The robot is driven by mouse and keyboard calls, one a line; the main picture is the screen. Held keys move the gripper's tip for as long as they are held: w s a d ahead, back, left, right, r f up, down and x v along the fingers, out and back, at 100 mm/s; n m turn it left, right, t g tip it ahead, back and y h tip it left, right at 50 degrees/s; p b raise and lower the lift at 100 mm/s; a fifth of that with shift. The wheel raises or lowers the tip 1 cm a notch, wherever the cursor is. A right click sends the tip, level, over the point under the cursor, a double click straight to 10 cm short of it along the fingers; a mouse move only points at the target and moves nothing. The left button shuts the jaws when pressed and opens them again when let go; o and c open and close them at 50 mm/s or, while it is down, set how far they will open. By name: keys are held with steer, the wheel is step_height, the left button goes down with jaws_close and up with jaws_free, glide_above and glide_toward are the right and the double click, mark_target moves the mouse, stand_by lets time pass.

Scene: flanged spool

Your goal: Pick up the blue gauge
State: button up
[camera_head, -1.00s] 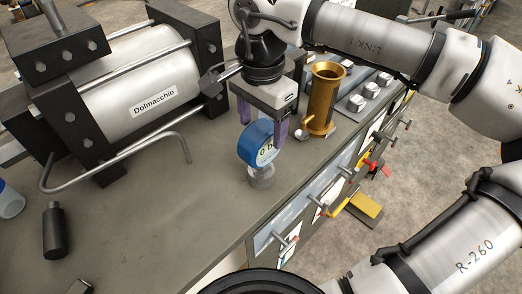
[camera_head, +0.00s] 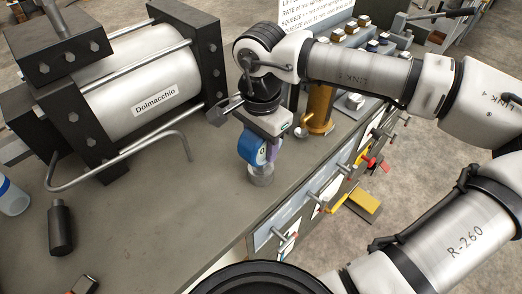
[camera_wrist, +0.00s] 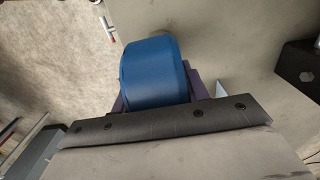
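The blue gauge (camera_head: 251,149) stands upright on its grey metal stem (camera_head: 261,175) on the bench top, with part of its white dial showing. My gripper (camera_head: 260,153) is down over it, with a purple finger visible at its right side in the head view. The wrist view shows the blue rim of the gauge (camera_wrist: 155,72) between the purple fingers of my gripper (camera_wrist: 158,96), one close on each side. Whether the fingers press on the gauge or leave a small gap cannot be told. The lower fingertips are partly hidden.
A large cylinder labelled Dolmacchio (camera_head: 147,84) with a bent rod stands left on the bench (camera_head: 170,225). A brass flanged spool (camera_head: 319,108) stands close right of my gripper, partly behind my arm. A dark cylinder (camera_head: 60,228) and a bottle (camera_head: 12,197) are at left.

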steer(key=c, duration=0.8)
steer(key=shift+r, duration=0.15)
steer(key=shift+c, duration=0.2)
